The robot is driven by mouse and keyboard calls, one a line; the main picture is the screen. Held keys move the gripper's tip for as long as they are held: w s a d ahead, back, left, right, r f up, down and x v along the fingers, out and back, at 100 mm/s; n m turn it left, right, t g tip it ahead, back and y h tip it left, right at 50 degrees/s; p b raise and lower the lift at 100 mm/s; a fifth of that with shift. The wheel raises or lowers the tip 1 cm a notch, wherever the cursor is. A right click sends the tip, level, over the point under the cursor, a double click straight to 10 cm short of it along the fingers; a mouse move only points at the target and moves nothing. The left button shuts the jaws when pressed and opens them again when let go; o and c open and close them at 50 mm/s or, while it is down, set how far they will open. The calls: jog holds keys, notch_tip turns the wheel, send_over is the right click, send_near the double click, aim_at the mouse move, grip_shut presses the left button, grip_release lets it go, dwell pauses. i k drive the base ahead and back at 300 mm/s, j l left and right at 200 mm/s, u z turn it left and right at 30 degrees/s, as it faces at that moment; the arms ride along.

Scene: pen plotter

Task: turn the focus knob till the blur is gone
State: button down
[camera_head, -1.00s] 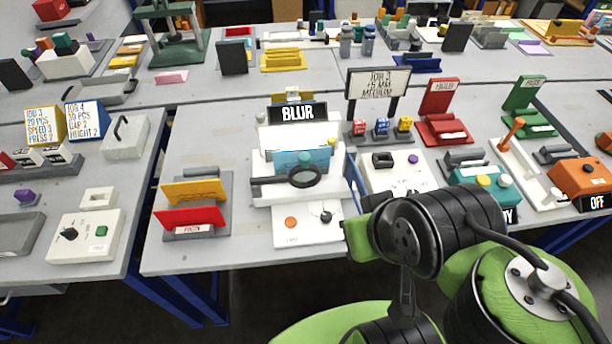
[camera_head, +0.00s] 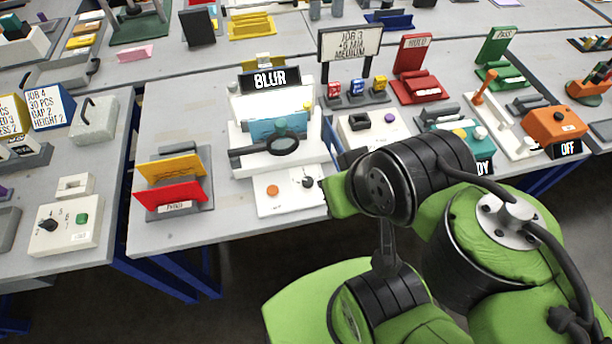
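A white machine (camera_head: 244,104) with a black sign reading BLUR (camera_head: 270,79) stands on the middle table. It has a blue-teal panel (camera_head: 266,128), a round teal knob (camera_head: 281,122) and a dark round lens (camera_head: 284,144) in front. On its white front base are an orange button (camera_head: 272,190) and a small dark knob (camera_head: 307,182). I cannot tell which knob is the focus knob. My arm's black and green links fill the lower right, close to the base's right edge. My gripper does not show.
A rack with yellow and red plates (camera_head: 171,194) stands left of the machine. A gap separates the left table. The front table edge is bare.

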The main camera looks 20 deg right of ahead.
aim_at(307, 182)
jog(key=i+l+u, duration=0.1)
jog(key=u, duration=0.4)
jog(key=l+u, duration=0.2)
jog(key=u, duration=0.3)
jog(key=i+l+u, duration=0.1)
jog(key=u, duration=0.4)
jog(key=l, duration=0.1)
